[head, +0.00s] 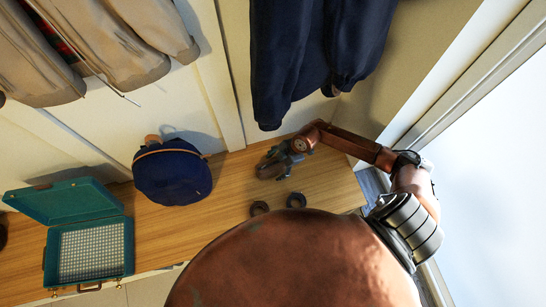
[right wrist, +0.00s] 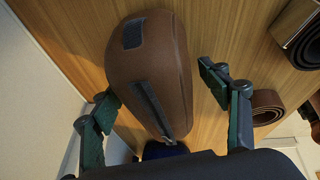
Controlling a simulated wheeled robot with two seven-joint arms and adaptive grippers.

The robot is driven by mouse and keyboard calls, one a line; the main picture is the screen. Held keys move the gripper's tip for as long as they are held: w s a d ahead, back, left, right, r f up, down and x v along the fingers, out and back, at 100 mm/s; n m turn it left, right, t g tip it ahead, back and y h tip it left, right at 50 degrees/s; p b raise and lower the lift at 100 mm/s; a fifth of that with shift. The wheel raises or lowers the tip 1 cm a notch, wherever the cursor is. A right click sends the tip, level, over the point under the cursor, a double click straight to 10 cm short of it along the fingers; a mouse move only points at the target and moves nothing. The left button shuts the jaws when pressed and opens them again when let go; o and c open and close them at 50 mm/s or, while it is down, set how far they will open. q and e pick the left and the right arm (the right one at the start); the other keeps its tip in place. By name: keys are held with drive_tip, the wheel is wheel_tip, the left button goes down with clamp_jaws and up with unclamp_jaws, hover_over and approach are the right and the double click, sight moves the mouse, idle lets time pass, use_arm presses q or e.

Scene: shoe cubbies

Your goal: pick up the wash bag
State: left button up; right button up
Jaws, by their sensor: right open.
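A brown wash bag (right wrist: 160,65) with a dark strap and a dark patch lies on the wooden bench top in the right wrist view. My right gripper (right wrist: 155,88) is open, with one finger on each side of the bag. I see a gap between the bag and the right-hand finger; whether the left-hand finger touches it I cannot tell. In the head view my right gripper (head: 280,160) is low over the bench, and it mostly hides the bag (head: 267,171). My left gripper is not in view.
Two rolled belts (head: 296,200) (head: 259,208) lie on the bench (head: 228,205) close to the gripper. A navy bag (head: 172,175) and an open teal case (head: 90,250) stand further left. Dark clothes (head: 315,60) hang above, near the wall.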

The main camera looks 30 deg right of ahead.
drive_tip(key=shift+c, duration=0.7)
drive_tip(key=c, duration=1.2)
drive_tip(key=shift+r, duration=0.1)
